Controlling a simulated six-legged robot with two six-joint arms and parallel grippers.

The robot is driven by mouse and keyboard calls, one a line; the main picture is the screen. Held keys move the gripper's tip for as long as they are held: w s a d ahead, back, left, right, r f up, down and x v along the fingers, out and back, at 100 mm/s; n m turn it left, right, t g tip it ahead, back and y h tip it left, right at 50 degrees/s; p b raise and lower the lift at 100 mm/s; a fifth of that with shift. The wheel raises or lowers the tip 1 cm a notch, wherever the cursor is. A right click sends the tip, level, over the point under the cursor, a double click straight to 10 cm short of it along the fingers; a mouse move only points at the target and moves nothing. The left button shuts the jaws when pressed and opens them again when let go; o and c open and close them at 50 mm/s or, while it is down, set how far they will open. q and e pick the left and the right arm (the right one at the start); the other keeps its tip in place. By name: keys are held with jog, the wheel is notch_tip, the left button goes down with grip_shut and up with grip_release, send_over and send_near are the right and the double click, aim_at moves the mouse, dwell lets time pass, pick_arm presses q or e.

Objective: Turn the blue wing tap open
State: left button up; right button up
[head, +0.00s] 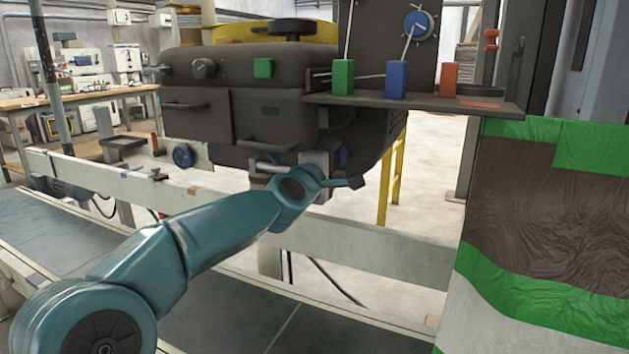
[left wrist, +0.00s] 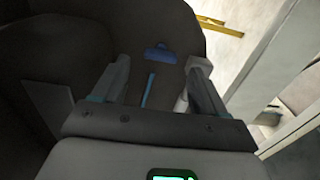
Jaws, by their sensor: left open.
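The blue wing tap shows in the left wrist view as a small blue wing (left wrist: 160,55) on the dark machine body, ahead of my fingers. A thin blue strip (left wrist: 149,89) lies nearer, between the fingers; I cannot tell whether it belongs to the tap. My left gripper (left wrist: 160,70) is open, with one finger on each side of the blue parts and no clear contact. In the head view my left gripper (head: 338,168) is under the machine's dark body, with a blue patch just behind it. My right gripper is not in view.
The dark machine (head: 240,95) overhangs my left gripper. A shelf (head: 420,102) carries green, blue and red blocks. A white rail (head: 370,250) runs below beside the conveyor (head: 60,235). Green and brown bag film (head: 550,190) hangs at right. A yellow frame (head: 392,180) stands behind.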

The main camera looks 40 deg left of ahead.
pick_arm(q)
jog(key=v, duration=1.2)
jog(key=shift+s, duration=0.4)
